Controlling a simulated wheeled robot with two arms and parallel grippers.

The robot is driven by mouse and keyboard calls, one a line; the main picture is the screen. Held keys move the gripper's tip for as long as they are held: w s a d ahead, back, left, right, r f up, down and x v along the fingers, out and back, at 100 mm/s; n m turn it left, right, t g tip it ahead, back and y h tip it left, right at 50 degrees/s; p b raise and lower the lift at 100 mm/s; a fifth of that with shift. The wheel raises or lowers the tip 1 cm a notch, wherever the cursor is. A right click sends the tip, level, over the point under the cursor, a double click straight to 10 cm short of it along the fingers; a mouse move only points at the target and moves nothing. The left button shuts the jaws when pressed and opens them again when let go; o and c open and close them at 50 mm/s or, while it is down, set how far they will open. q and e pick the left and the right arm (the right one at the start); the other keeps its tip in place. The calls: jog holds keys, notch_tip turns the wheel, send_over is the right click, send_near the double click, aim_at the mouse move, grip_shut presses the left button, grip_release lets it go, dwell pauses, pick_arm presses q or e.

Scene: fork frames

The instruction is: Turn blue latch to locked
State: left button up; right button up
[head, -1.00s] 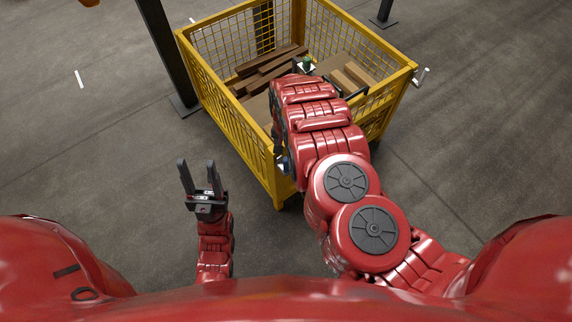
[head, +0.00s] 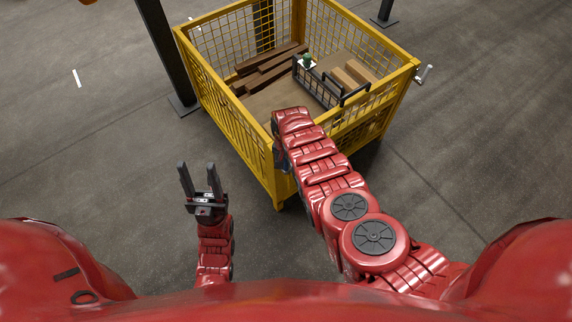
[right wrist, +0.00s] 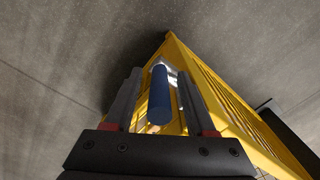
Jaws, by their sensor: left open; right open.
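The blue latch (right wrist: 159,98) shows in the right wrist view as a blue, rounded bar at the near corner of the yellow crate (head: 232,130), with a pale metal part behind its far end. My right gripper (right wrist: 159,74) is open, with one finger on each side of the bar; I see gaps on both sides. In the head view my right arm hides the right gripper and most of that corner. My left gripper (head: 199,170) is open and empty, left of the crate and apart from it.
The mesh crate holds brown wooden bars (head: 268,68), lighter blocks (head: 354,73) and a dark wire basket (head: 318,86) with a small green item. A metal lever (head: 424,75) sits at its right corner. A dark post (head: 163,50) stands at left.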

grip_shut()
dwell(1.4)
